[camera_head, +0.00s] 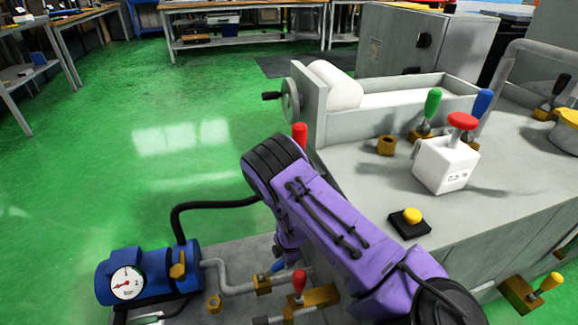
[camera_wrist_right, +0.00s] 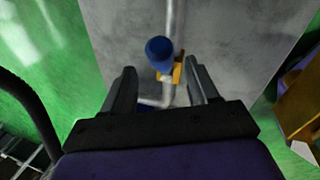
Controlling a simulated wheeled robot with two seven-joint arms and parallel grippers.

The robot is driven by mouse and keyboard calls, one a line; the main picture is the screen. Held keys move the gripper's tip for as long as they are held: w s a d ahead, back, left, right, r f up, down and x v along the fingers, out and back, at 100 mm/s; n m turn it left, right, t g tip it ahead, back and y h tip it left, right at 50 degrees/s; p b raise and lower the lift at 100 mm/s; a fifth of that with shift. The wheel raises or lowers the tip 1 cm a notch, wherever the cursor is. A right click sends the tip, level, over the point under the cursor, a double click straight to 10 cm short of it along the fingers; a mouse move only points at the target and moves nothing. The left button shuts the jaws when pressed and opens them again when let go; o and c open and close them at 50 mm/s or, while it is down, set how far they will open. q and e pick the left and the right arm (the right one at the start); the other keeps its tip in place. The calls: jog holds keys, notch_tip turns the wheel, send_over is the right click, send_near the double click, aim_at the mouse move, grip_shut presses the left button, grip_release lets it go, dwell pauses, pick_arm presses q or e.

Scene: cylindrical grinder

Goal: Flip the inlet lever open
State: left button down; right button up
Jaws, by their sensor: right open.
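A blue-handled lever (camera_wrist_right: 159,52) on a brass valve (camera_wrist_right: 178,70) sits on a grey pipe in the right wrist view, and no label shows whether it is the inlet lever. My right gripper (camera_wrist_right: 160,72) is open, with one finger on each side of the blue handle in that view. I see no clear contact. In the head view a blue handle (camera_head: 277,267) shows low beside my purple right arm, above a brass valve (camera_head: 262,284); my arm hides the fingers there. My left gripper is not in view.
A blue pump with a gauge (camera_head: 127,282) stands at lower left. A red-handled valve (camera_head: 299,281) is close to the right of the blue one. The grinder bench (camera_head: 375,180) on the right carries green (camera_head: 432,103) and blue (camera_head: 482,102) levers. Green floor is clear at left.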

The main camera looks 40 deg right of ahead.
aim_at(283, 262)
jog(key=b+x, duration=0.1)
jog(key=x, duration=0.5)
jog(key=shift+f+b, duration=0.15)
jog(key=shift+b, duration=0.25)
grip_shut()
